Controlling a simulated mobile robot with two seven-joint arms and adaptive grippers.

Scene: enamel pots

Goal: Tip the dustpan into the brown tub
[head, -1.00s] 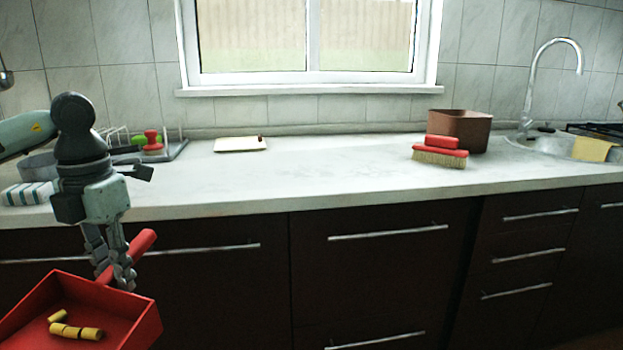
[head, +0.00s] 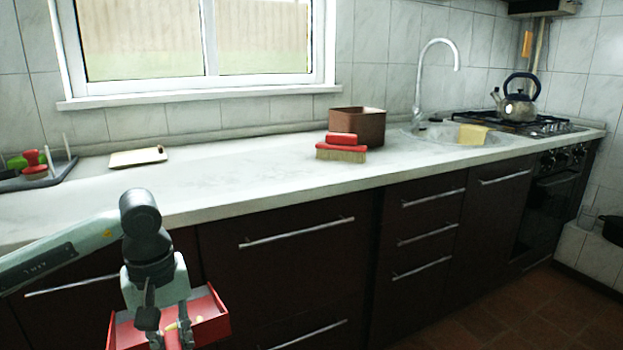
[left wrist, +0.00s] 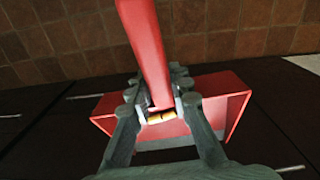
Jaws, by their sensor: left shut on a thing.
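The red dustpan (head: 212,320) is low in the head view, in front of the dark cabinets and below the counter edge. My left gripper (head: 172,338) is shut on its handle. In the left wrist view the red handle (left wrist: 146,50) passes between the fingers (left wrist: 158,100), with the pan (left wrist: 225,103) behind them. Yellow pieces (left wrist: 160,117) lie in the pan, partly hidden by the gripper. The brown tub (head: 370,128) stands on the counter by the wall, left of the sink, well apart from the dustpan. My right gripper is not in view.
A red brush (head: 341,148) with pale bristles sits on the counter just in front of the tub. A sink (head: 470,135) with a tall tap is to its right, then a hob with a kettle (head: 518,100). The counter (head: 230,175) left of the brush is mostly clear.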

